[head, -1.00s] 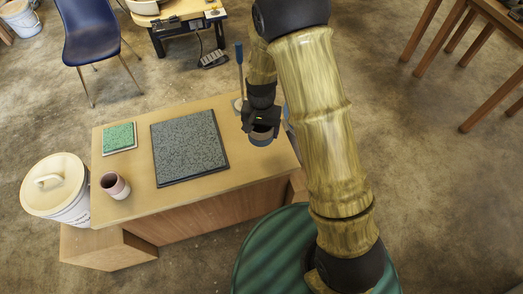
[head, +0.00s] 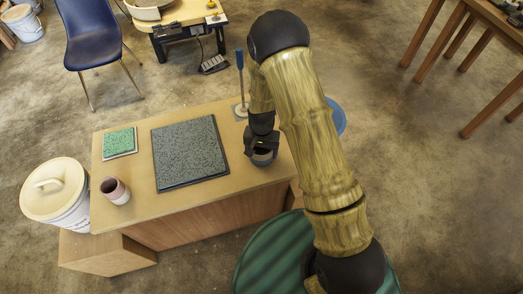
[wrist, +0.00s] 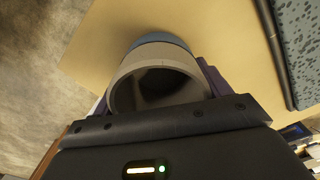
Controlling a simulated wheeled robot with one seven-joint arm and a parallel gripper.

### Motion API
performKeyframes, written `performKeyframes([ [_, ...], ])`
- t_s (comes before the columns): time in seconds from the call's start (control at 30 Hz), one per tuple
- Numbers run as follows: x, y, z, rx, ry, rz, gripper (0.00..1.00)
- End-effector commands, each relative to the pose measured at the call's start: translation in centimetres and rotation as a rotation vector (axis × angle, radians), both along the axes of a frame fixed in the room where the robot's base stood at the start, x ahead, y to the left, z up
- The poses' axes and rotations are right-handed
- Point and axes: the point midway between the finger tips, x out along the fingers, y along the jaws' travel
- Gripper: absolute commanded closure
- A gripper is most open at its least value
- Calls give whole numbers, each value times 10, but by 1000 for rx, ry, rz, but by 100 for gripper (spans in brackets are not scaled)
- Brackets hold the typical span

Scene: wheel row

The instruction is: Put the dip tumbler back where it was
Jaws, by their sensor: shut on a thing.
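A tumbler with a grey upper part and a blue lower part (head: 263,160) is held near the right front of the wooden table (head: 150,203). My gripper (head: 262,148) is shut on it from above. In the wrist view the tumbler (wrist: 158,62) shows its dark open mouth toward the camera, between the fingers, with its blue end farther off over the tabletop. I cannot tell whether its base touches the table. A second cup, pinkish with a dark inside (head: 114,189), stands apart at the table's front left.
A dark speckled slab (head: 189,152) lies mid-table, left of my gripper. A small green tile (head: 120,141) lies at the back left. A blue-handled upright tool (head: 240,75) stands at the back right. A lidded white bucket (head: 55,188) is left of the table.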

Motion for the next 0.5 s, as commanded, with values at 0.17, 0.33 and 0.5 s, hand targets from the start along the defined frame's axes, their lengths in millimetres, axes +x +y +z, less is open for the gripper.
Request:
performKeyframes([
  [0.17,1,0,-4,0,-2,0,53],
  [0.33,0,1,-5,1,-1,2,53],
  [0.5,0,1,-6,1,-1,3,6],
])
